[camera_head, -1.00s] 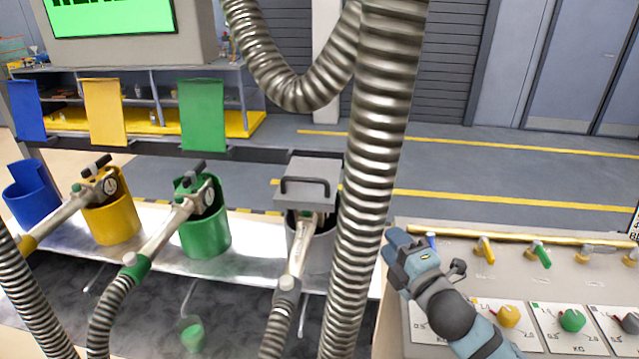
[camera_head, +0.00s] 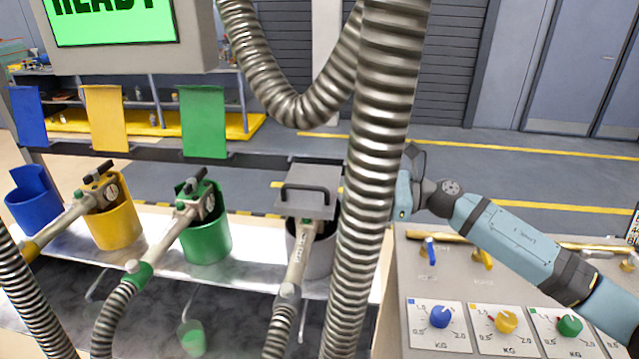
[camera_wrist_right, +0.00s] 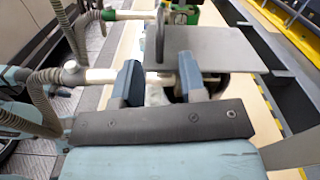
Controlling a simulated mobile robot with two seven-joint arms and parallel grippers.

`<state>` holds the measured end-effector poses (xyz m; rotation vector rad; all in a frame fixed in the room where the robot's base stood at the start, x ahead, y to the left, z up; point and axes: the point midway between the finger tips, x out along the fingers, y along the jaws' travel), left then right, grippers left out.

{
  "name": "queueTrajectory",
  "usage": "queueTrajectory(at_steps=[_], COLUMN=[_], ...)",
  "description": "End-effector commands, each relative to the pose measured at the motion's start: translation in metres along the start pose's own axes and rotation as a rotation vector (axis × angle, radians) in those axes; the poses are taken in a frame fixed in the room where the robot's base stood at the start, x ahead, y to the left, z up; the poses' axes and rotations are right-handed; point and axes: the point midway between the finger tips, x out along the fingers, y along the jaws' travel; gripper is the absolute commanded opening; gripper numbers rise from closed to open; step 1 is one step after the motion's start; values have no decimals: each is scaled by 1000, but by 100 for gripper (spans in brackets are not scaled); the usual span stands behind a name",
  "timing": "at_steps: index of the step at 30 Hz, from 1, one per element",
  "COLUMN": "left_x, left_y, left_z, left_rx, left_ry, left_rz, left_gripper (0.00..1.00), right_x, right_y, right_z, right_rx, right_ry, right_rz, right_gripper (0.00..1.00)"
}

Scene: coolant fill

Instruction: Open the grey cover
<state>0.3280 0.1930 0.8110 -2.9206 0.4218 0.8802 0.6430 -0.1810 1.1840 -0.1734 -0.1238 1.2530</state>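The grey cover (camera_head: 318,173) is a flat plate with a dark handle (camera_head: 306,188), over the grey bucket (camera_head: 318,256). In the right wrist view the cover plate (camera_wrist_right: 215,48) lies just beyond my fingers, and its handle (camera_wrist_right: 159,38) stands up edge-on. My right gripper (camera_wrist_right: 160,66) is open, one blue finger on each side of the handle's line. I cannot tell whether the handle is between the fingertips or beyond them. In the head view the fingertips are hidden behind the thick hose. My left gripper is not in view.
A thick ribbed hose (camera_head: 376,150) hangs between the cover and my right arm. Green (camera_head: 206,240), yellow (camera_head: 114,226) and blue (camera_head: 35,207) buckets stand to the left. A panel with knobs (camera_head: 440,316) is at lower right. A screen (camera_head: 115,20) reads READY.

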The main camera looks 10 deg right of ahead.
Motion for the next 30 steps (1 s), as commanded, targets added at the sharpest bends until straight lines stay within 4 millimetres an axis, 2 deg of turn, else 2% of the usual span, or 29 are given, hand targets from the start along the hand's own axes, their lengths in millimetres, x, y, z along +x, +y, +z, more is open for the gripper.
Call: queueTrajectory(at_steps=[1,6,12,17,25,30], left_x=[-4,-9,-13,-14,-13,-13], left_y=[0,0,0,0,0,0], left_z=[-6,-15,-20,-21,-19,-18], left_rx=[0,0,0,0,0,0], left_ry=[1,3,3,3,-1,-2], left_rz=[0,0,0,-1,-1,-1], left_gripper=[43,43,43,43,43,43], right_x=[13,47,74,83,83,83], right_y=[-1,-1,0,0,0,0], right_z=[5,4,2,1,0,0], right_rx=[1,1,3,3,3,3], right_ry=[-3,-3,-2,-2,-2,-2], right_rz=[2,1,0,-1,-1,-1], right_gripper=[38,38,38,38,38,0])
